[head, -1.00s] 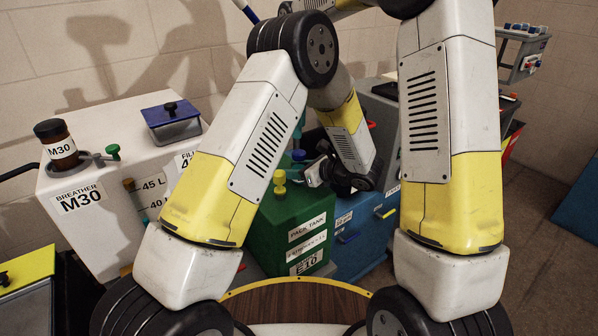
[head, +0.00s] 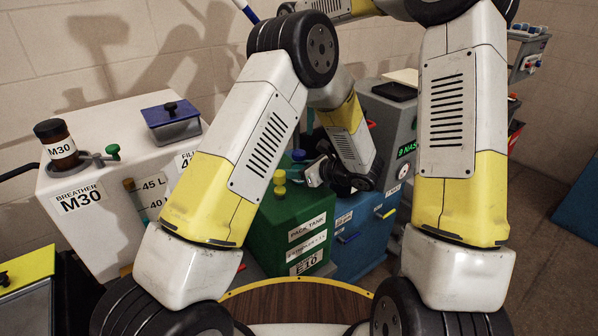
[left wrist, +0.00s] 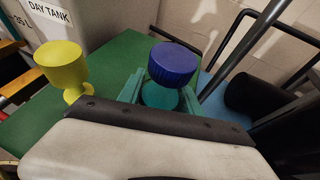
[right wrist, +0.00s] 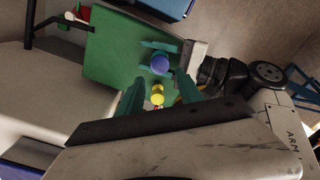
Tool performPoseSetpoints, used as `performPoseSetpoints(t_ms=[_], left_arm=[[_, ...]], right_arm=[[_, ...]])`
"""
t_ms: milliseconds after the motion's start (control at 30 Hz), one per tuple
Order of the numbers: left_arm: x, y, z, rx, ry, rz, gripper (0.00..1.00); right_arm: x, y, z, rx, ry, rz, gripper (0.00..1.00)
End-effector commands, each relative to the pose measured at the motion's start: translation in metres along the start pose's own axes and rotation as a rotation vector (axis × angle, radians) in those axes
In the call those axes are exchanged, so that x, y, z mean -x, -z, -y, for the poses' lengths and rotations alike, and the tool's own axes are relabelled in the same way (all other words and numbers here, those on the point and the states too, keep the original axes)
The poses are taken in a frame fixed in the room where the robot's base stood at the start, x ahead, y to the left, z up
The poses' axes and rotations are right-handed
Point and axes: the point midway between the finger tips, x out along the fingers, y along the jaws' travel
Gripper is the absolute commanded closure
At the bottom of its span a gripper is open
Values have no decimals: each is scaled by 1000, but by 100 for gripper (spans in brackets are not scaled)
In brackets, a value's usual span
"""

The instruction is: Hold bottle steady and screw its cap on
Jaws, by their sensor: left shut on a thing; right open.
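The dark blue cap (left wrist: 175,62) shows over a teal piece, apparently the bottle's top (left wrist: 160,96). It also shows from above in the right wrist view (right wrist: 160,64) and as a small blue spot in the head view (head: 298,155). Whether the cap is seated or threaded, I cannot tell. My left gripper (left wrist: 162,88) is shut on the bottle just below the cap, its teal fingers on either side. My right gripper (right wrist: 161,80) is open and empty, above the green tank, pointing down toward the cap and a yellow knob. Most of the bottle is hidden.
The yellow knob (left wrist: 68,68) stands on the green tank (head: 285,225) close to the cap. A blue box (head: 355,240) adjoins it. A white tank (head: 95,185) carries a brown M30 bottle (head: 60,150). A grey unit (head: 395,125) stands behind.

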Motion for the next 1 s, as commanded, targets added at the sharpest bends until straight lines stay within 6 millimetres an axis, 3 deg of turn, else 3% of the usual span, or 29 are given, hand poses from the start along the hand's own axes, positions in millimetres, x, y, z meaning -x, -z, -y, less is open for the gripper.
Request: performPoseSetpoints(t_ms=[200,567,733,1000], left_arm=[[0,0,0,0,0,0,100],[0,0,0,0,0,0,100],[0,0,0,0,0,0,100],[0,0,0,0,0,0,100]], right_arm=[[2,-1,0,140,-3,3,57],[0,-1,0,146,-3,4,57],[-15,0,0,146,-2,2,57],[-57,0,0,145,-1,1,57]])
